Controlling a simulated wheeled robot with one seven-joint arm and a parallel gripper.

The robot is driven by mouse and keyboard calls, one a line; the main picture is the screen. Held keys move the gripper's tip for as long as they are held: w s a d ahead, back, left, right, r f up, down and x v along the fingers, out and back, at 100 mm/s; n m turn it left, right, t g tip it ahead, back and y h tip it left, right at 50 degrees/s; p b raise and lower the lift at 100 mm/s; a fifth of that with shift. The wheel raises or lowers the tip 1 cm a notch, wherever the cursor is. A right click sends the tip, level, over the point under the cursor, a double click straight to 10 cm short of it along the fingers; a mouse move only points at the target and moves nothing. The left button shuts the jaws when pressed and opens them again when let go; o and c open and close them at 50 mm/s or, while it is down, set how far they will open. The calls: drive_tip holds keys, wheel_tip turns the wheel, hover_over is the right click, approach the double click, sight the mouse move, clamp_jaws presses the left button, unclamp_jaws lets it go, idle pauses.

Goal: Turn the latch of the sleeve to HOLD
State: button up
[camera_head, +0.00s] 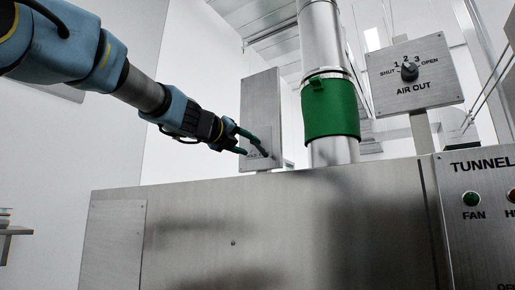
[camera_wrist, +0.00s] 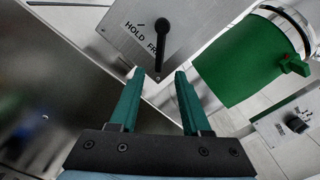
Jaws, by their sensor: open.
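The green sleeve (camera_head: 330,108) is wrapped around an upright metal pipe, and it also shows in the wrist view (camera_wrist: 240,58). The latch is a black lever (camera_wrist: 162,45) on a grey plate (camera_wrist: 186,20) marked HOLD on the left and FREE, partly covered by the lever. Its round pivot end is at the top, and its arm points down in the wrist view, beside the FREE lettering. My gripper (camera_wrist: 160,74) is open, with its green fingers on either side of the lever's lower end. I cannot tell whether either finger touches it. In the head view my gripper (camera_head: 253,153) hides part of the plate.
A steel housing (camera_head: 300,225) spans the front, below the plate and pipe. An AIR OUT dial panel (camera_head: 415,95) stands to the right on a post. A TUNNEL panel (camera_head: 485,165) with FAN lamp is at far right.

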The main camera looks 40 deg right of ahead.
sight(261, 150)
drive_tip(key=p+x, duration=0.1)
drive_tip(key=x, duration=0.5)
drive_tip(key=shift+w+d+p, duration=0.1)
drive_tip(key=shift+d+p, duration=0.2)
drive_tip(key=shift+p, duration=0.05)
clamp_jaws()
idle(1.1)
